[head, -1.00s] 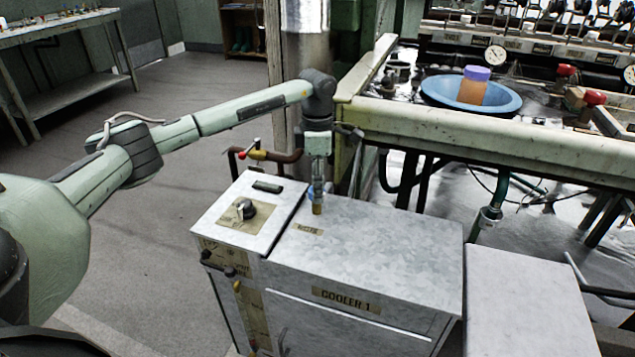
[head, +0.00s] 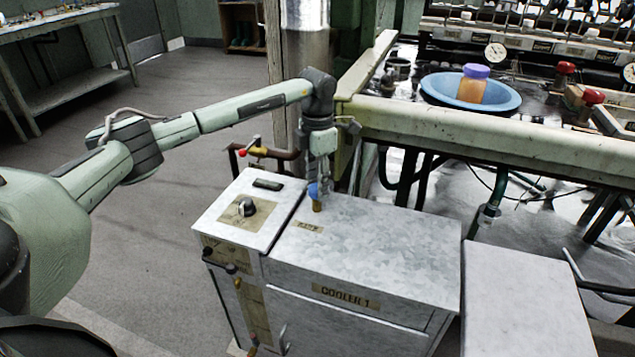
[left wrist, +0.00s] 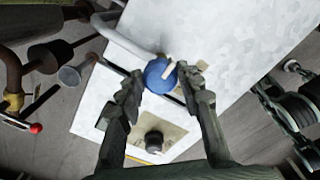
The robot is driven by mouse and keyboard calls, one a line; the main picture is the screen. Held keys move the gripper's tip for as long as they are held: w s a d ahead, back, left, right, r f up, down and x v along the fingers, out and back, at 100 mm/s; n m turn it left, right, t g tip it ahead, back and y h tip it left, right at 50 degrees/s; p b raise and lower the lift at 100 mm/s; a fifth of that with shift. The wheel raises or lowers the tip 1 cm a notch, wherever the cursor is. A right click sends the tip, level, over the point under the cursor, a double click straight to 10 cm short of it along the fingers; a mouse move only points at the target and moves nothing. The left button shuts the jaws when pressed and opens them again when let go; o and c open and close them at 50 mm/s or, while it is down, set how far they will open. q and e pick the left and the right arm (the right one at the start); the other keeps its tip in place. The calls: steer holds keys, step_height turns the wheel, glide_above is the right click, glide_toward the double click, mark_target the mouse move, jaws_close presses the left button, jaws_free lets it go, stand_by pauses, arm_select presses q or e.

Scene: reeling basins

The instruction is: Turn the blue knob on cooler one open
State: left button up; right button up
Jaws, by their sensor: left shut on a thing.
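Cooler one (head: 400,250) is a grey metal cabinet labelled COOLER 1 in the head view. The blue knob (head: 313,190) sits on a brass stem at the back left of its top, and its lower part shows below my left gripper (head: 318,184). In the left wrist view the round blue knob (left wrist: 158,76) with a pale pointer lies between the fingertips of my left gripper (left wrist: 160,80). The left gripper is shut on the knob from above. The fingers hide part of the knob in the head view. My right gripper is not in view.
A black dial (head: 247,208) is on the panel left of the knob. A pipe with a red-tipped handle (head: 243,152) stands behind the cooler. A machine beam (head: 480,135) runs close behind on the right. A blue basin (head: 470,98) holds a purple-lidded orange jar (head: 473,83).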

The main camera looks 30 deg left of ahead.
arm_select(q)
steer(key=o, duration=1.1)
steer(key=shift+o, duration=0.2)
step_height(320, 180, up, 12)
